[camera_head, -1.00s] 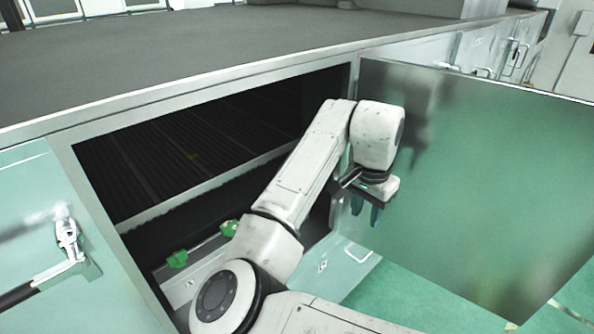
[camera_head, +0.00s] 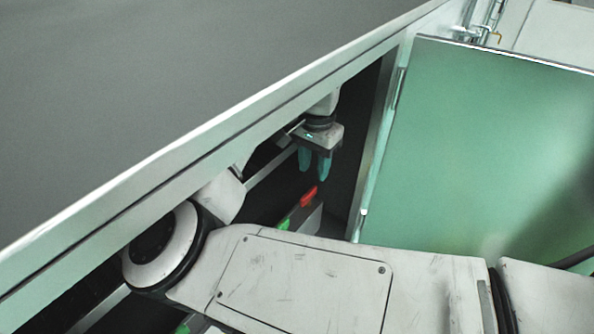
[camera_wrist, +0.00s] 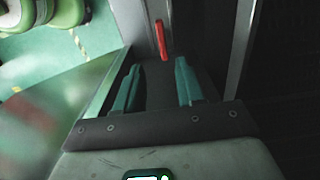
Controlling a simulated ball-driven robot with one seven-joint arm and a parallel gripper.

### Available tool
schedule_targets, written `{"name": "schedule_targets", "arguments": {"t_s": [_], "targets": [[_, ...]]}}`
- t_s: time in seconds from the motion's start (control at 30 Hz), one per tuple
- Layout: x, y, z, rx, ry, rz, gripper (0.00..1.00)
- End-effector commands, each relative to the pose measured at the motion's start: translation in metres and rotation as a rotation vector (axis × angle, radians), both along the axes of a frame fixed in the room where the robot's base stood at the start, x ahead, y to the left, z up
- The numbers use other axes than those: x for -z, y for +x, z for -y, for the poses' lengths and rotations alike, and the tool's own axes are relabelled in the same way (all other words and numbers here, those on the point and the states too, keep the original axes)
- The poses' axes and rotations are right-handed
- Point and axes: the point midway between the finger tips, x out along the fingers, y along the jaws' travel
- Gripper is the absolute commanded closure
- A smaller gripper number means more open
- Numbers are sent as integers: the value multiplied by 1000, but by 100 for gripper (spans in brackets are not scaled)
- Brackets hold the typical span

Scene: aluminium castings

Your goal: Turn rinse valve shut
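My gripper (camera_head: 314,170) is inside the cabinet opening, below the top edge, with its teal fingers pointing down. In the wrist view my gripper (camera_wrist: 159,66) has its fingers apart with nothing between them. A red valve handle (camera_head: 308,196) sits just below the fingertips in the head view. The red handle (camera_wrist: 162,40) also shows beyond the fingers in the wrist view, apart from them. A green handle (camera_head: 284,224) is left of the red one, partly hidden by my arm. Which handle is the rinse valve cannot be told.
An open green door (camera_head: 480,150) stands right of the opening. The grey worktop (camera_head: 130,90) lies above, its metal edge close over my arm. The wrist view shows green floor (camera_wrist: 60,60) and rounded green objects (camera_wrist: 60,12) outside at the left.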

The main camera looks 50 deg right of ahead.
Motion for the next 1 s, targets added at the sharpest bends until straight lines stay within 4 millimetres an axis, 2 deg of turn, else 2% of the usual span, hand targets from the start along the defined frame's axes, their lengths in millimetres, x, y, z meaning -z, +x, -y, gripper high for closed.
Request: {"name": "schedule_targets", "arguments": {"t_s": [0.17, 0.4, 0.6, 0.97, 1.0], "targets": [[11, 0, 0, -1, 1, -2, 62], [47, 0, 0, -1, 1, -2, 62], [69, 0, 0, 0, 0, -2, 62], [75, 0, 0, 0, 0, 0, 62], [75, 0, 0, 0, 0, 0, 66]]}}
